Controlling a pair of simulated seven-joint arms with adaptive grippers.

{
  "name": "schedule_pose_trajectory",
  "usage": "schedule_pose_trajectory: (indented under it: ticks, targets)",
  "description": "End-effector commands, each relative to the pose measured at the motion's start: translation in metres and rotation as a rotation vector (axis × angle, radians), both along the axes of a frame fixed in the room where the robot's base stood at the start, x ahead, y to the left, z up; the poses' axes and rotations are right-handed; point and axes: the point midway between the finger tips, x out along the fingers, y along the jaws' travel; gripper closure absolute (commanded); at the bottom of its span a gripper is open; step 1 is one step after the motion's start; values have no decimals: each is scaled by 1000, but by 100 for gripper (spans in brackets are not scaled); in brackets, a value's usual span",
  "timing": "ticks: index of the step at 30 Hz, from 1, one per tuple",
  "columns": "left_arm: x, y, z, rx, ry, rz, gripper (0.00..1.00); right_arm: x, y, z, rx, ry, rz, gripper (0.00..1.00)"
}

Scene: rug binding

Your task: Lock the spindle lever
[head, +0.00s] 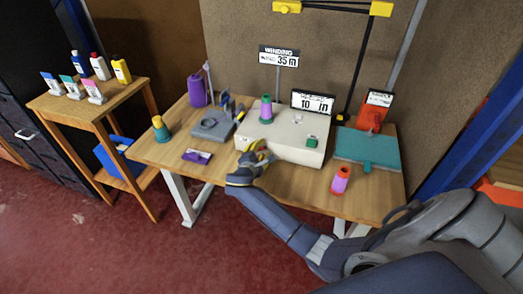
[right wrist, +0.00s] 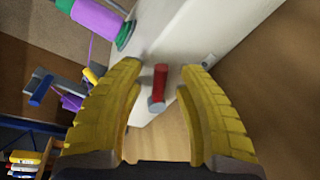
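The red lever (right wrist: 160,80) with a grey end stands out from the white winding machine, between my right gripper's fingers in the right wrist view. I take it as the spindle lever. In the head view my gripper seems to hide it. My right gripper (head: 258,154) is at the machine's front left side. Its yellow fingers (right wrist: 158,76) are spread, with gaps on both sides of the lever. The white machine (head: 290,145) carries a purple and green spool (head: 266,109), which also shows in the right wrist view (right wrist: 97,18). My left gripper is not in view.
A grey device (head: 212,124) and a purple box (head: 197,156) lie left of my gripper. A green spool (head: 160,128) stands at the table's left. Bottles stand on the side table (head: 85,103).

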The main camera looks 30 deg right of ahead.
Motion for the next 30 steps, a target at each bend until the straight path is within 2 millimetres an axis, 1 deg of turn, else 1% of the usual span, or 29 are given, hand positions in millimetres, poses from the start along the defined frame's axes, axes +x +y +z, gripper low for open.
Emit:
schedule_pose_trajectory:
  ticks: [6,7,15,17,30]
  targets:
    - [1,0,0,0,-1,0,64,0,0,0,0,0,0,64]
    - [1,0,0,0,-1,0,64,0,0,0,0,0,0,62]
    - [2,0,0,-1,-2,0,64,0,0,0,-1,1,0,94]
    - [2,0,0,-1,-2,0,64,0,0,0,-1,1,0,100]
    - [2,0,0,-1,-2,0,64,-1,0,-1,9,-10,-1,100]
